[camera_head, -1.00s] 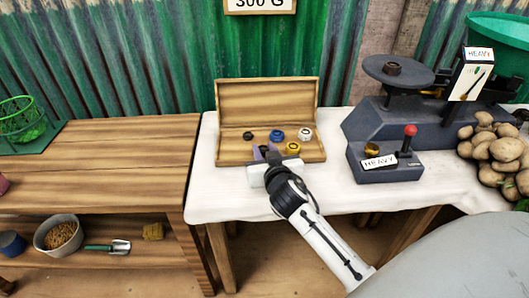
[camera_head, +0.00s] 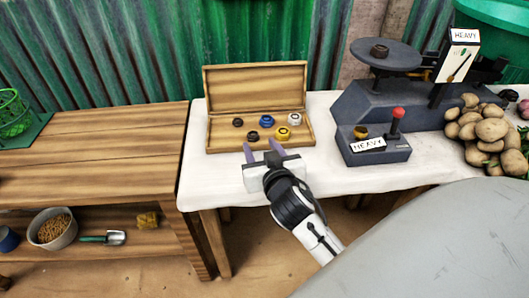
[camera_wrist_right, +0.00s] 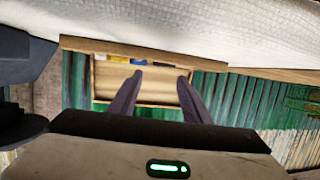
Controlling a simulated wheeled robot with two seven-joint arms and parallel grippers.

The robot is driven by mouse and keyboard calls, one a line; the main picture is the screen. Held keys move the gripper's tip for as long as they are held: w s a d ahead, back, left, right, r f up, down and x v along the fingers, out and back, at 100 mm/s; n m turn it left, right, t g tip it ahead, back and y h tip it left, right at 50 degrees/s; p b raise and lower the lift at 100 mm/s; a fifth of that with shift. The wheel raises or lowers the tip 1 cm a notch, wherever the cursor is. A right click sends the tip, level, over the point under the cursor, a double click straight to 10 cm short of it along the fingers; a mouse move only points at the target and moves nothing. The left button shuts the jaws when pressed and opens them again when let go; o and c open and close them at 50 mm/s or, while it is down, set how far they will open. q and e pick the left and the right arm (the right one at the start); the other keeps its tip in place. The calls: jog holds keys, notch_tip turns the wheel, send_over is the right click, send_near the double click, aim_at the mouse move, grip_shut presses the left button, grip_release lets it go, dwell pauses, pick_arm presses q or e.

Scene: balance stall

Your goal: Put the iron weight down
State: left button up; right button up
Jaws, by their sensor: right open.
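Dark, iron-looking weights show in the head view: one dark weight (camera_head: 238,122) and a second dark weight (camera_head: 253,136) lie in the open wooden box (camera_head: 219,142). A third dark weight (camera_head: 379,50) sits on the balance pan (camera_head: 405,58). I cannot tell which one the task means. My right gripper (camera_head: 262,149) is open and empty at the front edge of the box, just nearer than the second dark weight. Its spread fingers also show in the right wrist view (camera_wrist_right: 160,77). My left gripper is not in view.
The box also holds a blue weight (camera_head: 266,121), a pale weight (camera_head: 295,119) and a yellow weight (camera_head: 282,133). Right of it stands the grey balance (camera_head: 400,108) with a red-topped lever, then potatoes (camera_head: 490,130). White cloth (camera_head: 215,180) is clear left of my gripper.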

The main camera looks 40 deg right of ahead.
jog(key=shift+v, duration=2.2)
